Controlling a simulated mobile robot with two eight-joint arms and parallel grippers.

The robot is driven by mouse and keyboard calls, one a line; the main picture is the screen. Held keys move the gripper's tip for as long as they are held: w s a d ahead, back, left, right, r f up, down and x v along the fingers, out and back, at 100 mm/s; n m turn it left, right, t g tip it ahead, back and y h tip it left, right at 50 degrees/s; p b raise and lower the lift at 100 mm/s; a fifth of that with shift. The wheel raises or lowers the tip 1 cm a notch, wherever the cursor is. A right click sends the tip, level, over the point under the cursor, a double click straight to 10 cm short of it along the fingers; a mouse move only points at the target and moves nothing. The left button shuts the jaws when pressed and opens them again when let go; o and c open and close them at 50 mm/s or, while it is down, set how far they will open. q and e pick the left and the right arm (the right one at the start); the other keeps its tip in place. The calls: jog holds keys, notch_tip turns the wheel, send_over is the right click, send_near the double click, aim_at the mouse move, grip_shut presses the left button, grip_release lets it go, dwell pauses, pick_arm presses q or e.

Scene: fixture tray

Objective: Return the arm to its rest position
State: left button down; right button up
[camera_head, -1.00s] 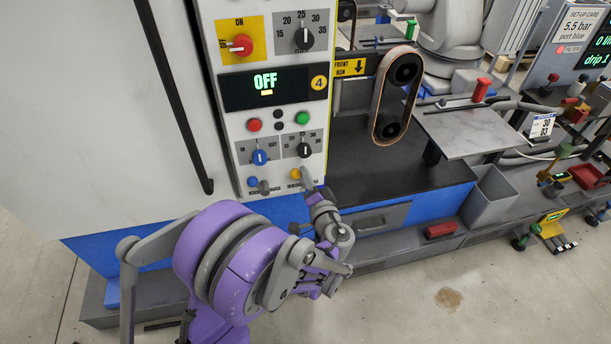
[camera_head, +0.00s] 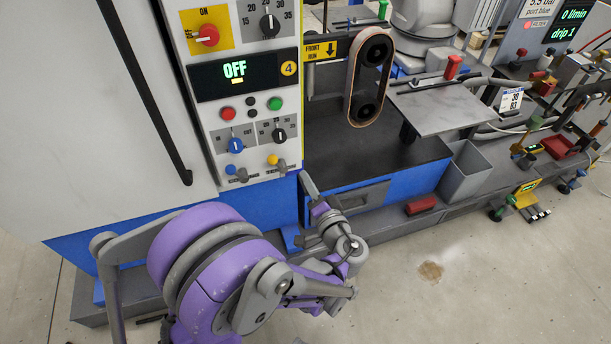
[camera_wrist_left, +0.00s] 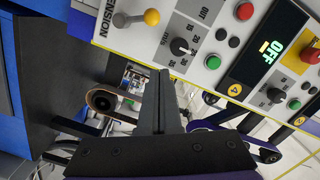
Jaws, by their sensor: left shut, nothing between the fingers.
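My left arm (camera_head: 205,245), purple and grey, comes in from the lower left in the head view. Its left gripper (camera_head: 307,184) is shut and empty, in front of the blue base of the machine, below and right of the control panel's lower knobs. In the left wrist view the dark fingers (camera_wrist_left: 159,80) are together with nothing between them. Behind them is the control panel (camera_wrist_left: 205,35), seen turned on its side, with a yellow-tipped lever (camera_wrist_left: 151,17). I cannot tell the exact gap to the panel. My right gripper is not in view.
The panel's display (camera_head: 238,75) reads OFF. A sanding belt (camera_head: 367,78) stands right of it over a black worktop (camera_head: 370,150).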

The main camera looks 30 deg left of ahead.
pick_arm(q)
jog(key=shift+r, duration=0.1)
dwell(0.3)
jog(key=s+d+r+n+g+h+p, duration=0.1)
jog(key=s+r+g+h+p, duration=0.1)
jog(key=s+g+h+p, duration=0.25)
jog(key=s+d+r+g+h+p, duration=0.1)
jog(key=s+h+p, duration=0.35)
jog(key=s, duration=0.35)
jog(key=s+d+r+h+p, duration=0.2)
jog(key=s+d+r+h, duration=0.2)
jog(key=d, duration=0.3)
jog(key=shift+s+d+h+p, duration=0.35)
jog(key=shift+s+h, duration=0.15)
jog(key=shift+h, duration=0.1)
